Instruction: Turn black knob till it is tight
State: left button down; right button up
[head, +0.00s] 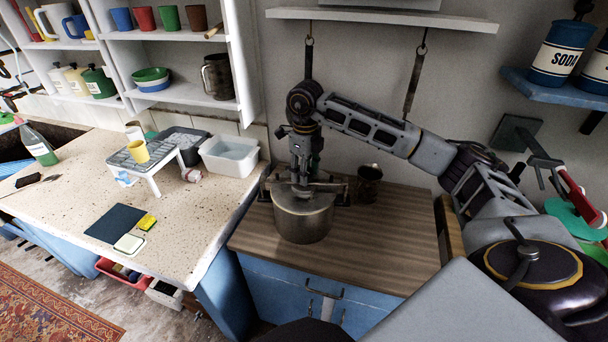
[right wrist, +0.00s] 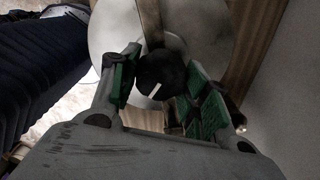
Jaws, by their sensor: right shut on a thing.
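A metal pot (head: 303,218) stands on the wooden counter top in the middle of the head view. My right arm reaches over from the right, and my right gripper (head: 302,172) points down at the top of the pot. In the right wrist view the black knob (right wrist: 161,72), round with a white mark, sits between the green-padded fingers of the right gripper (right wrist: 163,88), above a pale round lid (right wrist: 112,28). The gripper is shut on the knob. In the head view the gripper hides the knob. My left gripper is not in view.
A dark mug (head: 369,183) stands just right of the pot on the wooden counter (head: 400,235). A white basin (head: 229,156) and a small rack (head: 148,160) with a yellow cup stand on the speckled counter to the left. A shelf (head: 380,17) is above the arm.

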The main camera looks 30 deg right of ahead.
jog(key=shift+d+m+p, duration=0.1)
jog(key=shift+m+p, duration=0.35)
jog(key=shift+m, duration=2.45)
jog(key=shift+w, duration=0.1)
jog(key=o, duration=0.8)
jog(key=shift+d, duration=0.1)
jog(key=shift+o, duration=0.2)
